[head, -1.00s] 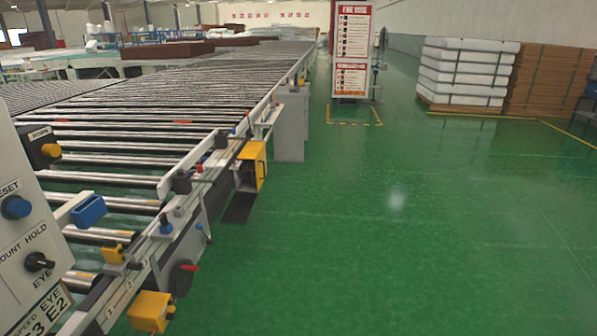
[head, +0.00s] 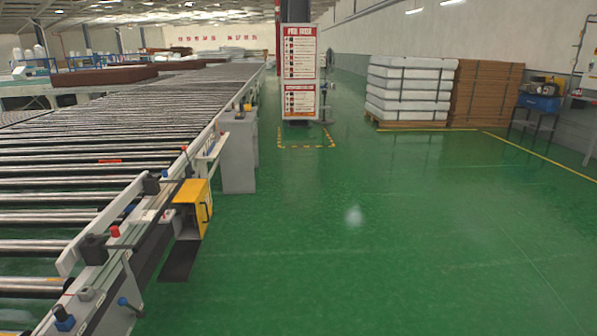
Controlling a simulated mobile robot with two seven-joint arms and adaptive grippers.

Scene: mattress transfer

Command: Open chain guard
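A yellow box-like cover (head: 195,195) with a dark handle on its right face sits on the near side of the roller conveyor (head: 150,130). It looks like the chain guard, and it appears shut. A dark flat plate (head: 181,260) shows below it, near the floor. Neither of my grippers is in the head view, so their state is hidden.
Green floor (head: 330,240) is clear to the right of the conveyor. A grey cabinet (head: 238,155) stands beyond the cover, against the conveyor. A sign board (head: 300,70) stands farther back. Wrapped white mattresses (head: 410,90) and brown stacks (head: 487,95) are at the back right.

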